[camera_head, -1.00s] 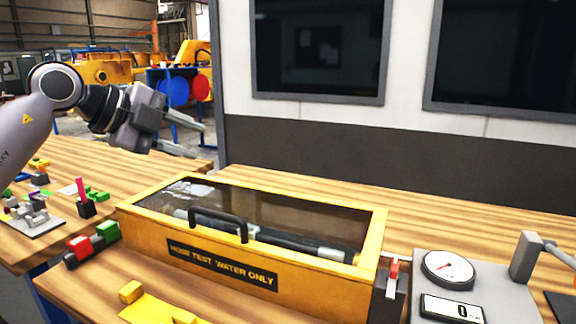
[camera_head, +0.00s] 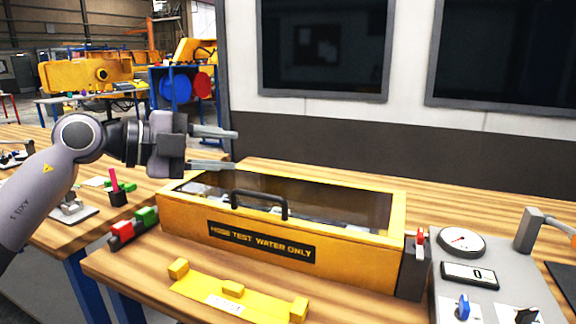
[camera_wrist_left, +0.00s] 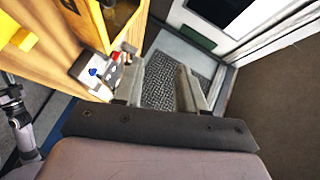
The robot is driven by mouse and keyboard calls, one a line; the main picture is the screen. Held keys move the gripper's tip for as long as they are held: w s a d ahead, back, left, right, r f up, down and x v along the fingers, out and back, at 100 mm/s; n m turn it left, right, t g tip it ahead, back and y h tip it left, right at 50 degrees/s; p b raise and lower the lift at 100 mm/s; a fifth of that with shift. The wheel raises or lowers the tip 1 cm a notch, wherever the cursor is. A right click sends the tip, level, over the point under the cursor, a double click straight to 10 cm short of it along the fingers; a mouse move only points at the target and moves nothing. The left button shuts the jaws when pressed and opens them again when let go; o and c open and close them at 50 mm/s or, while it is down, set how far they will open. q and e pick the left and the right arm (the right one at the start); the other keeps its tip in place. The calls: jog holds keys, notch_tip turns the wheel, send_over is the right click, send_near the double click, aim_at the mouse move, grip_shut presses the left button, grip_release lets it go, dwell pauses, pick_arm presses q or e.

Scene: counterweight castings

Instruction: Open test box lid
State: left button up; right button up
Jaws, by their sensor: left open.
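The yellow test box (camera_head: 200,228) stands on the wooden bench, with a "HOSE TEST WATER ONLY" label on its front. Its lid (camera_head: 330,200) is a dark clear panel in a yellow frame, lying closed on the box. A black arched handle (camera_head: 258,196) sits at the lid's front edge. My left gripper (camera_head: 233,149) is open and empty, above and behind the box's left end, apart from the lid and handle. In the left wrist view the open fingers (camera_wrist_left: 158,92) have nothing between them. My right gripper does not show.
A gauge panel (camera_head: 490,290) stands right of the box, with a red-handled part (camera_head: 419,238) between. A yellow bracket (camera_head: 232,292) lies in front of the box. Red and green blocks (camera_head: 134,225) sit at its left. Dark windows (camera_head: 325,50) are in the wall behind.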

pick_arm(q)
jog(key=s+d+n+t+h, duration=0.1)
jog(key=s+d+t+h, duration=0.15)
jog(key=d+h, duration=0.2)
jog(key=s+a+f+n+t+y, duration=0.35)
jog(key=a+f+n+y, duration=0.5)
jog(key=f+n, duration=0.35)
jog(key=s+a+f+n+t+y, duration=0.35)
jog(key=a+f+n+y, duration=0.55)
jog(key=f+n, duration=0.35)
jog(key=s+f+g, duration=0.7)
jog(key=s+f, duration=0.2)
jog(key=s, duration=0.3)
jog(key=s+f+g, duration=0.6)
jog(key=s+f, duration=0.2)
jog(key=s, duration=0.5)
jog(key=w+d+f+t+h+p, duration=0.1)
jog(key=w+d+f+t+p, duration=0.2)
jog(key=w+f+t, duration=0.3)
jog(key=shift+w+d+m+t+h, duration=0.25)
jog(key=shift+d+m+t+h, duration=0.05)
jog(key=shift+d+m+t, duration=0.05)
